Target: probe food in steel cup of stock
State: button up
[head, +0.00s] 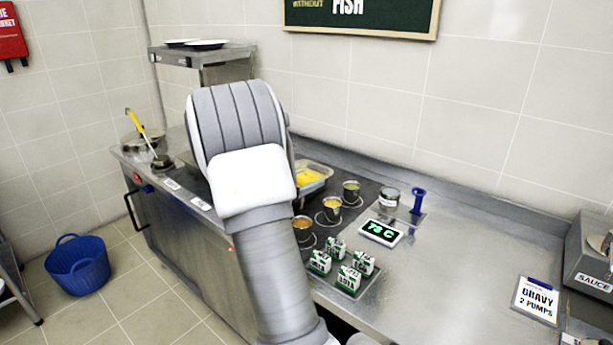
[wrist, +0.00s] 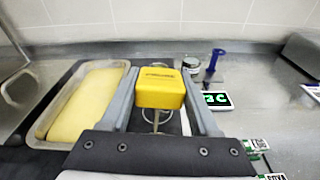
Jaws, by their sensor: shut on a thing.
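My gripper (wrist: 160,74) is shut on a yellow probe handle (wrist: 160,92) in the wrist view, a finger on each side. Below the handle a thin metal part and a ring-like shape show; the probe's tip is hidden. In the head view my arm hides the gripper and probe. Three small steel cups stand on the dark counter strip: one with greenish contents (head: 351,191), one with yellow-orange contents (head: 332,209), and one with orange-brown contents (head: 302,229). I cannot tell which holds stock. A display (head: 381,233) reads about 78 C and also shows in the wrist view (wrist: 217,101).
A tray of yellow food (head: 312,176) is behind the cups and left of the gripper in the wrist view (wrist: 88,103). Several small cartons (head: 343,266) stand in front. A tin (head: 389,197) and blue holder (head: 418,201) stand right. The right counter is mostly clear.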

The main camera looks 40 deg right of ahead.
notch_tip(320, 180, down, 8)
jog(key=b, duration=0.5)
jog(key=shift+r+b, duration=0.15)
jog(key=shift+b, duration=0.15)
jog(key=shift+r, duration=0.1)
dwell(4.7)
jog(key=shift+r+p, duration=3.05)
jog(key=shift+r, duration=1.35)
jog(key=shift+f, duration=0.1)
